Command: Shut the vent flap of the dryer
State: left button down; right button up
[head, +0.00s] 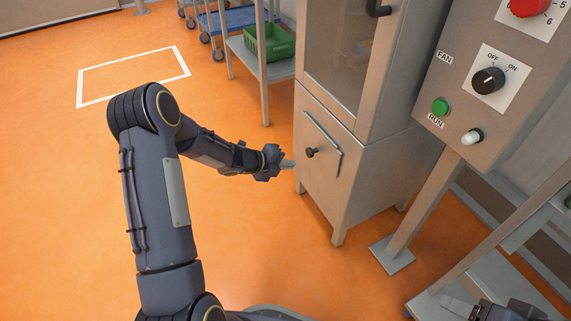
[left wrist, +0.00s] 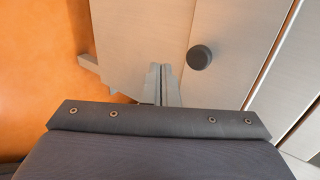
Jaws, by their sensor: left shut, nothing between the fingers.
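The dryer (head: 360,185) is a tall beige-grey metal cabinet with a window in its upper part. Its vent flap (head: 322,158) is a panel low on the front with a small dark round knob (head: 311,152). A raised light edge shows along the flap's top and right side, so it seems to stand a little out; how far I cannot tell. My left gripper (head: 289,164) is shut and empty, just left of the flap. In the left wrist view the shut fingers (left wrist: 161,84) point at the panel, left of the knob (left wrist: 200,57), apart from it. My right gripper (head: 482,312) shows only partly at bottom right.
A control box with a red knob (head: 529,5), a dark OFF/ON fan switch (head: 488,81) and a green button (head: 440,106) stands on a post (head: 430,205) right of the dryer. A shelf with a green crate (head: 270,44) stands behind. Orange floor at left is clear.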

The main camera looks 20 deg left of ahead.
pick_arm(q)
jog(key=s+a+p, duration=0.2)
jog(key=s+a, duration=0.4)
jog(key=s, duration=0.1)
jog(key=shift+f, duration=0.2)
dwell(0.3)
jog(key=w+a+r+n+t+y, duration=0.1)
jog(key=a+r+n+y, duration=0.15)
jog(key=r, duration=0.25)
jog(key=a+r+n+t+y, duration=0.1)
jog(key=a+r+n+y, duration=0.1)
jog(key=r+n+y, duration=0.3)
jog(key=s+r+n+g, duration=0.1)
jog(key=s+r+n, duration=0.7)
jog(key=r+n, duration=0.15)
jog(key=s+d+r+n+g+h+p, duration=0.1)
jog(key=s+d+r+n+g+h, duration=0.15)
jog(key=s+d+n, duration=0.6)
jog(key=s+d+r+n+g+h+p, duration=0.1)
jog(key=s+d+r+n+g+h, duration=0.15)
jog(key=s+d, duration=0.7)
jog(key=s+a+r+p, duration=0.1)
jog(key=a+r+p, duration=0.1)
jog(key=r+p, duration=1.4)
jog(key=s+a+r+p, duration=0.2)
jog(key=r+p, duration=1.5)
jog(key=shift+r+t+y, duration=0.2)
jog(key=shift+t+y, duration=0.2)
jog(key=shift+y, duration=0.05)
